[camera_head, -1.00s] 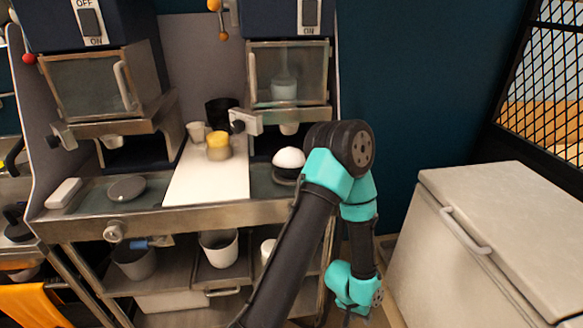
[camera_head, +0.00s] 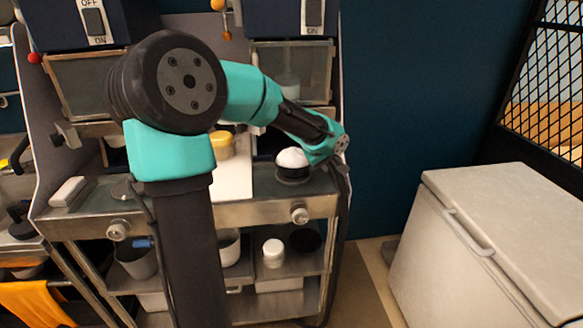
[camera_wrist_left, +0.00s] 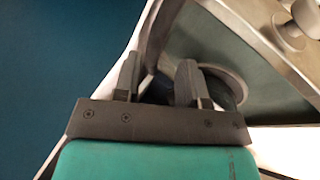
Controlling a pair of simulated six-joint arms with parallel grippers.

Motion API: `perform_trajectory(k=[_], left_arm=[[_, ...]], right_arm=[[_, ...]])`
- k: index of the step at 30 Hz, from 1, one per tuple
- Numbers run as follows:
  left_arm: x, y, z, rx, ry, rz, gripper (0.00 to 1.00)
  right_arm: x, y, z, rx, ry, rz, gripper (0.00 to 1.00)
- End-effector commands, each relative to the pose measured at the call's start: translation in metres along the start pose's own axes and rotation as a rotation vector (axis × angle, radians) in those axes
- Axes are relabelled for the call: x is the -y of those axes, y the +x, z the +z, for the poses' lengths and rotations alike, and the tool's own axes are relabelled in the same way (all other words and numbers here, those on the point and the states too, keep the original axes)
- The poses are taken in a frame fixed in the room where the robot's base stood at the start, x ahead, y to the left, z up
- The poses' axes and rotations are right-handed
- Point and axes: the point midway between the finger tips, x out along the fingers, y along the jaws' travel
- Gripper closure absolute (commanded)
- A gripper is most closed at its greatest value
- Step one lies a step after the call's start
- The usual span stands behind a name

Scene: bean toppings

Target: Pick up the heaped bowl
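The heaped bowl (camera_head: 293,174) is a small dark bowl with a rounded white heap. It stands on the right side of the metal counter in the head view. My left arm reaches over the counter, and its wrist is just right of the bowl. My left gripper (camera_wrist_left: 160,68) shows in the left wrist view with its two dark fingers apart. A dark shape shows between and behind the fingers; I cannot tell whether it is the bowl. A grey round rim shows beyond the right finger. The white heap cannot be made out there. My right gripper is not in view.
A yellow-topped cup (camera_head: 222,145) stands on the white board (camera_head: 234,182), left of the bowl. A machine with a glass front (camera_head: 307,72) hangs above. A white jar (camera_head: 273,253) stands on the lower shelf. A pale chest (camera_head: 500,235) stands at the right.

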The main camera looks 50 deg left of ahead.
Motion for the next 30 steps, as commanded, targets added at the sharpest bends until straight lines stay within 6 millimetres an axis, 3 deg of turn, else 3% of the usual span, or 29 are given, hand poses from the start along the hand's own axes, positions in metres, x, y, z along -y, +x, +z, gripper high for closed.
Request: perform_trajectory(k=[1, 3, 6, 11, 23, 30], left_arm=[[0.019, -0.026, -0.023, -0.035, -0.041, -0.035, 0.62], [0.044, -0.059, -0.047, -0.07, -0.091, -0.087, 0.62], [0.075, -0.101, -0.069, -0.106, -0.155, -0.154, 0.62], [0.103, -0.14, -0.083, -0.132, -0.211, -0.213, 0.62], [0.106, -0.142, -0.084, -0.132, -0.217, -0.223, 0.62], [0.113, -0.118, -0.086, -0.129, -0.217, -0.225, 0.62]], right_arm=[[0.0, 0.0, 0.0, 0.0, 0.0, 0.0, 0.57], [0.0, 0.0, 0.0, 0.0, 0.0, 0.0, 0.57], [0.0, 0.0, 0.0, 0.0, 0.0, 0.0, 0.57], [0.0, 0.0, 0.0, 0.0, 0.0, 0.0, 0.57], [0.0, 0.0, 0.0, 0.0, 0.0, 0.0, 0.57], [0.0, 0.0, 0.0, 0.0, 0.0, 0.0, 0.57]])
